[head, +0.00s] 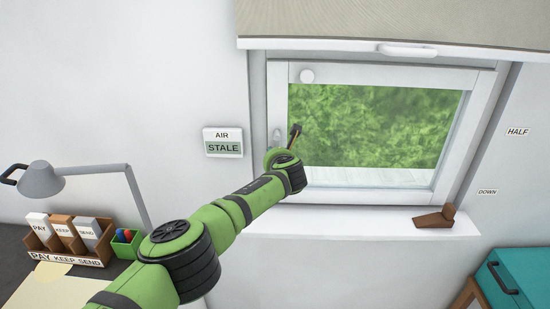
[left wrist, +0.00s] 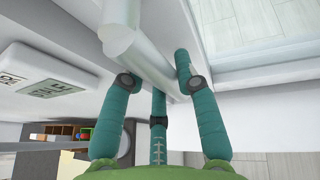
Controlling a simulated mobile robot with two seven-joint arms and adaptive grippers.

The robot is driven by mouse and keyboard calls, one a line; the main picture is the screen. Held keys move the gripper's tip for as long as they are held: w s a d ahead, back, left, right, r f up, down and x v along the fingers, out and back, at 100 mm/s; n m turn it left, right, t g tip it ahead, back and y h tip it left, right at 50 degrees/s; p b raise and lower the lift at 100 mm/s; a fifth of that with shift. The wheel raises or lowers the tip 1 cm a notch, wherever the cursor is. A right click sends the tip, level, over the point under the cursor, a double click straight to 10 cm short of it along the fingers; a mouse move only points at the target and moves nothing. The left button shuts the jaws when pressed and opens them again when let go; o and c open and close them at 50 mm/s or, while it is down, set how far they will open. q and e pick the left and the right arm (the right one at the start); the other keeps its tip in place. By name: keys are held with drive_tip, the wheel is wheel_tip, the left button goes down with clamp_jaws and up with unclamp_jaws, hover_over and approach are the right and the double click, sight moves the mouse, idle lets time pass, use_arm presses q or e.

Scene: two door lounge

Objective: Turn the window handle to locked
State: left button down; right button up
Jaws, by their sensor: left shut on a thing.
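The window (head: 375,125) has a white frame, with green foliage behind the glass. Its pale handle (head: 277,136) is on the left side of the sash, mostly hidden behind my left gripper (head: 294,136) in the head view. In the left wrist view the handle (left wrist: 150,62) is a whitish bar running between the teal fingers of my left gripper (left wrist: 150,40). The gripper is shut on it. I cannot tell exactly which way the handle points. My right gripper is in neither view.
An air sign (head: 222,143) reading STALE hangs left of the window. A blind (head: 400,22) hangs above. A brown wedge (head: 435,217) sits on the sill (head: 350,222). A desk lamp (head: 40,181) and a labelled organiser (head: 70,240) stand at lower left; a teal case (head: 518,272) is at lower right.

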use_arm(q)
drive_tip(key=c, duration=0.9)
unclamp_jaws()
drive_tip(key=shift+w+a+r, duration=0.1)
drive_tip(key=shift+w+r, duration=0.05)
drive_tip(key=shift+r, duration=0.1)
drive_tip(key=shift+f, duration=0.2)
drive_tip(key=v, duration=1.2)
drive_tip(key=shift+a, duration=0.1)
